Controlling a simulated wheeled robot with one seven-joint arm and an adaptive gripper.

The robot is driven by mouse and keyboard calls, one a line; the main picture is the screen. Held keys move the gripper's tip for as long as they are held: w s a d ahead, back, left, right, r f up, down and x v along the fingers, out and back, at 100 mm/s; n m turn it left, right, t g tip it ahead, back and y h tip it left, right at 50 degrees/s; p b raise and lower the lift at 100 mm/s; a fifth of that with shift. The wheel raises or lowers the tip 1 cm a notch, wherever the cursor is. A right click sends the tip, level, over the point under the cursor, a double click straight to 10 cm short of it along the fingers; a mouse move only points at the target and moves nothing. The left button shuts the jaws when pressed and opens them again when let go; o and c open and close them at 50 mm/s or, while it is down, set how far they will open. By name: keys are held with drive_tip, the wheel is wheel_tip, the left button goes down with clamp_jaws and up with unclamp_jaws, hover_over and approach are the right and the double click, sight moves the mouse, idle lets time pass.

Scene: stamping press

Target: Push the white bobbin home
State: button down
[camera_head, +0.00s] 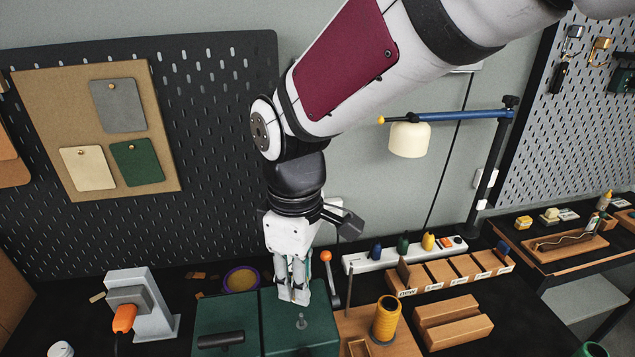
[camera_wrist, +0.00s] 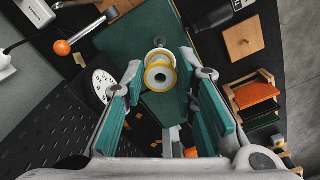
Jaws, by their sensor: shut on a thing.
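My gripper (camera_head: 292,294) points down over the green block-like housing (camera_head: 245,303). In the wrist view its teal-padded fingers (camera_wrist: 160,70) reach in from both sides and close on the white bobbin (camera_wrist: 160,60). The bobbin looks like a pale round piece with a yellow ring, seen end-on over the green top. In the head view the fingers largely hide it. A short silver pin (camera_head: 301,322) stands on the green top just in front of the fingers. I cannot tell how the bobbin's far end sits against the green top.
A black handle (camera_head: 221,340) lies on the housing's front left. An orange-tipped lever (camera_head: 326,257) rises close behind the gripper. A yellow spool (camera_head: 386,319) and wooden blocks (camera_head: 452,322) stand right. A grey device with an orange part (camera_head: 124,318) stands left.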

sight(302, 315)
wheel_tip(302, 315, down, 2)
drive_tip(key=shift+w+f, duration=0.1)
drive_tip(key=shift+f+b, duration=0.65)
drive_tip(key=shift+f, duration=0.55)
drive_tip(key=shift+f, duration=0.95)
idle(0.5)
drive_tip(key=shift+f, duration=0.35)
drive_tip(key=shift+f+b, duration=0.45)
drive_tip(key=shift+f, duration=0.15)
drive_tip(key=c, duration=1.2)
unclamp_jaws()
drive_tip(key=shift+r, duration=0.1)
